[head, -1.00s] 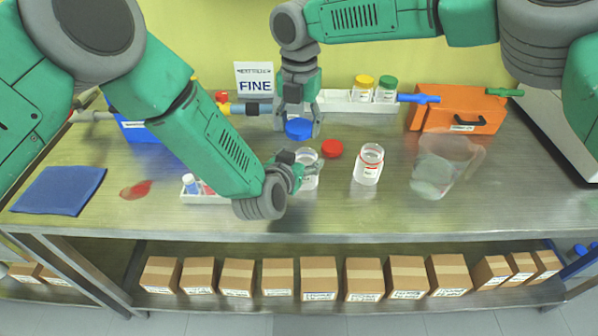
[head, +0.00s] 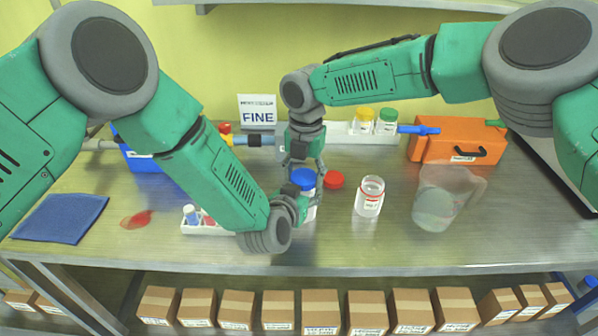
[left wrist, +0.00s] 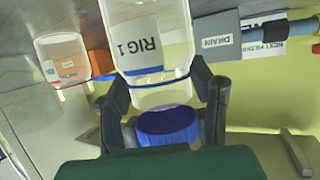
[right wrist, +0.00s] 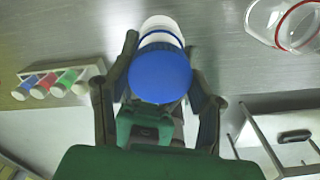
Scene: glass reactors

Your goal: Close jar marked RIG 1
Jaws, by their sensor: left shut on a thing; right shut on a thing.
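The clear jar marked RIG 1 (left wrist: 147,45), with a blue ring, stands upright on the bench. It also shows in the head view (head: 311,213). My left gripper (head: 298,204) is shut on the jar from the left; its fingers (left wrist: 160,90) straddle the upper part. A blue lid (head: 303,179) is at the jar's mouth, also seen in the left wrist view (left wrist: 167,126). My right gripper (head: 304,168) is shut on this lid from above, and the lid (right wrist: 160,75) sits between its fingers in the right wrist view. I cannot tell whether the lid is seated.
A red lid (head: 334,179) and an open jar with a red ring (head: 370,197) stand just right. A pitcher (head: 438,200) is farther right. A rack of small capped vials (head: 201,228) is by my left forearm. A blue cloth (head: 60,217) lies left.

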